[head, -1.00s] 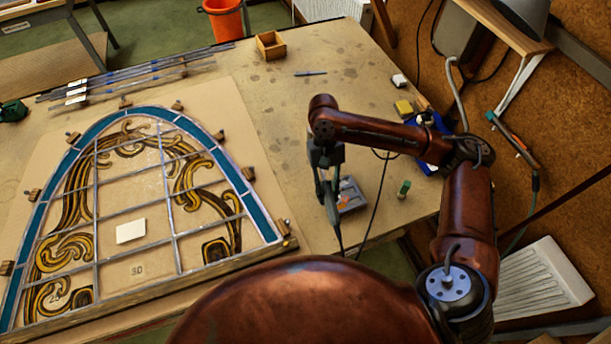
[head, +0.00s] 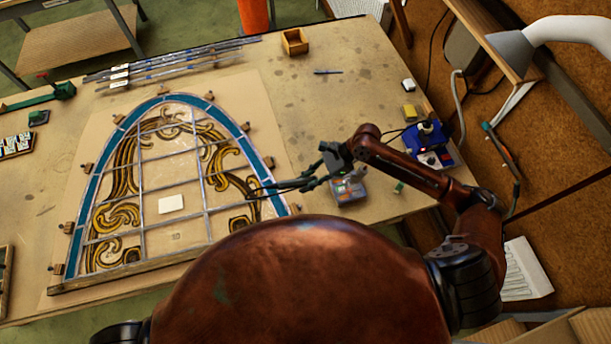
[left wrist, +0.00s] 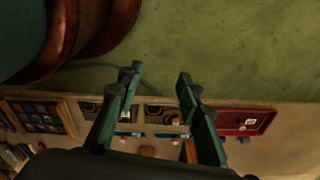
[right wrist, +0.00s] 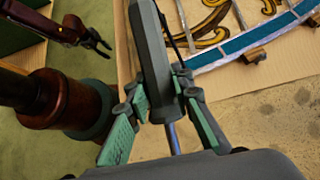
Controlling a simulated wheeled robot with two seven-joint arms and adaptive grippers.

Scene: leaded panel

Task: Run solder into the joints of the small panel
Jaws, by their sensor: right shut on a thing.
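The leaded panel (head: 180,190), an arch with a teal border, lead lines and yellow-brown scrollwork, lies flat on a pale board. A white card (head: 171,204) lies on it. My right gripper (head: 308,183) is shut on a grey-handled tool, seemingly the soldering iron. In the right wrist view the handle (right wrist: 153,62) passes between the fingers, with a bluish shaft (right wrist: 173,138) below. In the head view its thin dark end reaches left to the panel's right edge; contact cannot be told. My left gripper (left wrist: 155,88) is open and empty, away from the panel.
Wooden blocks surround the panel. A grey box (head: 348,190) stands right of it, with a blue unit (head: 430,148) beyond. A wooden box (head: 294,42) and metal strips (head: 175,60) lie at the back. The table between is mostly clear.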

